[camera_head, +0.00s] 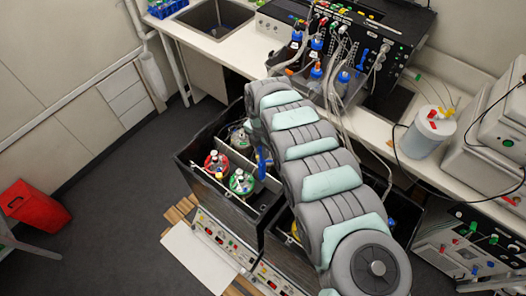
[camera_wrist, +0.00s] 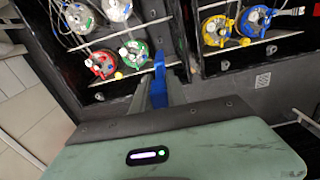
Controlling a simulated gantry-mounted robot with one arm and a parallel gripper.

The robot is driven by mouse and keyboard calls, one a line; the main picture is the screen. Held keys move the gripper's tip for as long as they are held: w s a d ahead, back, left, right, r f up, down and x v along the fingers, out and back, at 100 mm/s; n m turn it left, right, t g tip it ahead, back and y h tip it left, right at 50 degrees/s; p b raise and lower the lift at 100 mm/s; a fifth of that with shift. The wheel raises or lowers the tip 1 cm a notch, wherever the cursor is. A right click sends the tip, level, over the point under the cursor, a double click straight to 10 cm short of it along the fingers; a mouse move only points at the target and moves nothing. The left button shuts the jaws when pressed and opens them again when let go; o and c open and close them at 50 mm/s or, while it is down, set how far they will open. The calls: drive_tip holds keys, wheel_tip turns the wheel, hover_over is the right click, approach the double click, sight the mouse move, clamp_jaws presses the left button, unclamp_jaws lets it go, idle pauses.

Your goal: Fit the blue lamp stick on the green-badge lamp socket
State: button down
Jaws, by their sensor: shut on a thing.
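My gripper (camera_wrist: 158,92) is shut on the blue lamp stick (camera_wrist: 160,66), which points up in the wrist view. In the head view the blue stick (camera_head: 262,164) hangs beside my arm, just right of the green-badge vessel (camera_head: 241,183). In the wrist view the green-badge vessel (camera_wrist: 133,54) lies a little left of the stick, with a clear gap between them. A small yellow knob shows near the green badge; I cannot tell which part is the lamp socket. My arm hides most of the gripper in the head view.
A red-badge vessel (camera_wrist: 101,64) stands left of the green one. Two more vessels stand behind, in the same dark shaker box (camera_head: 187,170). A second box holds a yellow-badge vessel (camera_wrist: 215,30) and a blue-badge one (camera_wrist: 256,20). Box walls and metal rails lie close to the gripper.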

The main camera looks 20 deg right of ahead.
drive_tip(key=shift+d+f, duration=0.1)
drive_tip(key=shift+f, duration=0.2)
wheel_tip(320, 180, down, 32)
drive_tip(key=b, duration=2.5)
drive_tip(key=shift+r+b, duration=0.15)
drive_tip(key=shift+b, duration=0.15)
drive_tip(key=shift+f+b, duration=1.15)
drive_tip(key=shift+f, duration=0.2)
idle(2.2)
